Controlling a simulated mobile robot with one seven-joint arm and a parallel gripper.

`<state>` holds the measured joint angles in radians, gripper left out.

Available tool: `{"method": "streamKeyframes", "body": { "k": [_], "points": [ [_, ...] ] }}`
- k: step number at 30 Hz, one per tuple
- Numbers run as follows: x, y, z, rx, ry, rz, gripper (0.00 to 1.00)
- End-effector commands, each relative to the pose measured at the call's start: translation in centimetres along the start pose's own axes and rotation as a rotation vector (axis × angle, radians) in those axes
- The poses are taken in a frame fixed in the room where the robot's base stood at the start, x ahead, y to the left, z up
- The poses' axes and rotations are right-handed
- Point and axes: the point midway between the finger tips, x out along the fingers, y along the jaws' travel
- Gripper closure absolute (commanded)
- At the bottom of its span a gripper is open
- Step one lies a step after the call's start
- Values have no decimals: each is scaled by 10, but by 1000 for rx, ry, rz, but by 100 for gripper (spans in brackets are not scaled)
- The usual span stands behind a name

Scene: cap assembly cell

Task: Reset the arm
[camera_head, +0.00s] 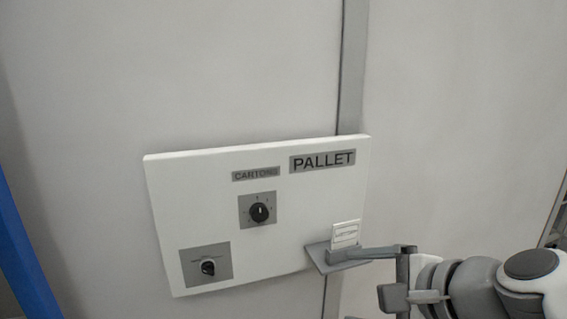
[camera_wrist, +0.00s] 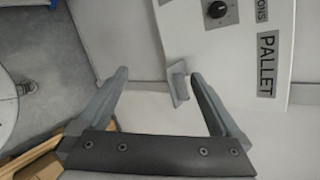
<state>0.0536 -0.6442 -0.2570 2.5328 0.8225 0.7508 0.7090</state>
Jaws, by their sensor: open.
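My gripper (camera_wrist: 160,75) is open in the wrist view, its two grey fingers spread wide with nothing held between them. In the head view my gripper (camera_head: 338,254) reaches in from the lower right, its fingers pointing left in front of the lower right part of the white panel. A small grey bracket (camera_wrist: 178,84) shows between the fingertips in the wrist view, nearer the right one. In the head view the bracket (camera_head: 322,262) carries a small white labelled card (camera_head: 345,234). I cannot tell whether a finger touches the bracket.
The white panel (camera_head: 205,180) bears a PALLET sign (camera_head: 322,160), a CARTONS sign (camera_head: 256,174), a black rotary knob (camera_head: 260,213) and a lower switch (camera_head: 208,267). A blue post (camera_head: 22,245) stands at the left. Wooden boards (camera_wrist: 38,150) lie at the wrist view's lower left.

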Motion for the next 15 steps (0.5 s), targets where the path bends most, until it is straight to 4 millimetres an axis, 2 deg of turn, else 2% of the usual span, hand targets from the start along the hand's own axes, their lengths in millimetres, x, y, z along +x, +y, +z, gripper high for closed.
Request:
{"method": "streamKeyframes", "body": {
  "k": [1, 3, 9, 12, 15],
  "points": [
    [-7, 3, 9, -181, 16, 59, 0],
    [-12, 14, 13, -439, 41, 148, 0],
    [-35, 31, 9, -1108, 91, 403, 0],
    [-46, 32, 3, -1343, 107, 508, 0],
    [-54, 31, -2, -1494, 116, 582, 0]
  ]
}}
